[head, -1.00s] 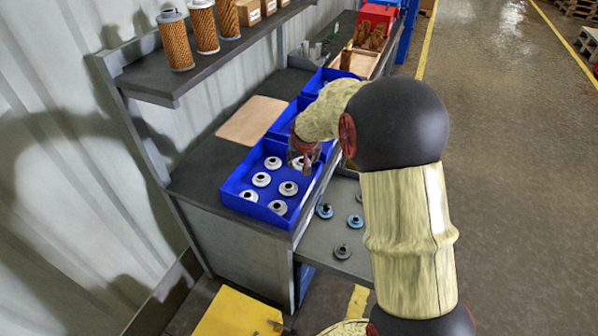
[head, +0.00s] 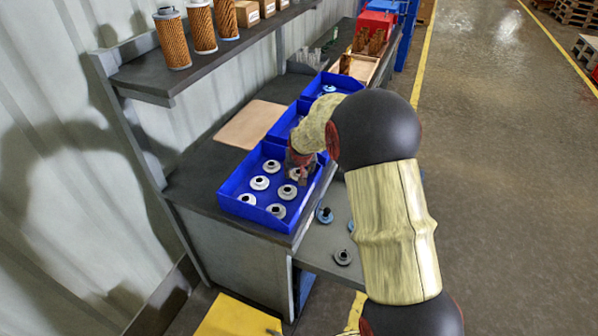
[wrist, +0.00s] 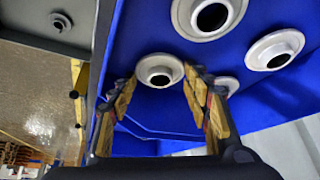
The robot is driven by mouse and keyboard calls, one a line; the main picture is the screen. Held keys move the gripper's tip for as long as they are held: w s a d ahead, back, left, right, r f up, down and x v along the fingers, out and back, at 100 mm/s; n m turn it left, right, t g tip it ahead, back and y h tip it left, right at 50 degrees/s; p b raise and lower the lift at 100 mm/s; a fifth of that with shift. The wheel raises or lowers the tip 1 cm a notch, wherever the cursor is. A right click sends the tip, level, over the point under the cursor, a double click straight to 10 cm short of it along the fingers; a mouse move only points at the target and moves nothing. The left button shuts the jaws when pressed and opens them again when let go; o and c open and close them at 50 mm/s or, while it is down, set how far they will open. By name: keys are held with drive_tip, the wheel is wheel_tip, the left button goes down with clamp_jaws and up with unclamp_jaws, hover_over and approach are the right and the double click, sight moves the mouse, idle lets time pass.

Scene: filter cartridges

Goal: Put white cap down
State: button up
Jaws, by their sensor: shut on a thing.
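My gripper (wrist: 163,88) is shut on a white cap (wrist: 160,70) with a dark central hole, one finger on each side of it. In the head view my gripper (head: 302,168) is low over the right side of the near blue tray (head: 232,204), and the held cap (head: 295,175) is partly hidden by it. Whether this cap touches the tray floor I cannot tell. Several other white caps stand in the same tray, such as one at the front (head: 276,211) and one at the middle (head: 259,183).
More blue trays (head: 332,78) stand behind along the bench. A tan board (head: 250,124) lies left of them. A shelf with filters (head: 172,40) overhangs at left.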

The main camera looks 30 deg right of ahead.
drive_tip(key=o, duration=0.9)
drive_tip(key=shift+f, duration=0.1)
drive_tip(key=shift+r, duration=0.2)
drive_tip(key=s+a+r+n+p, duration=0.1)
drive_tip(key=s+a+r+p, duration=0.1)
drive_tip(key=s+a+r, duration=0.5)
drive_tip(key=s+a+r+p, duration=0.15)
drive_tip(key=s+r, duration=0.45)
drive_tip(key=r, duration=0.6)
drive_tip(key=s+a+r+n, duration=0.1)
drive_tip(key=s+a+r, duration=0.1)
drive_tip(key=s, duration=0.6)
drive_tip(key=s+a+r+n+y, duration=0.1)
drive_tip(key=s+a+r, duration=0.1)
drive_tip(key=s+a, duration=0.3)
drive_tip(key=s+a+r+n+y, duration=0.1)
drive_tip(key=s+a, duration=0.3)
drive_tip(key=s, duration=0.8)
drive_tip(key=shift+r+n+p, duration=0.3)
drive_tip(key=shift+r, duration=0.15)
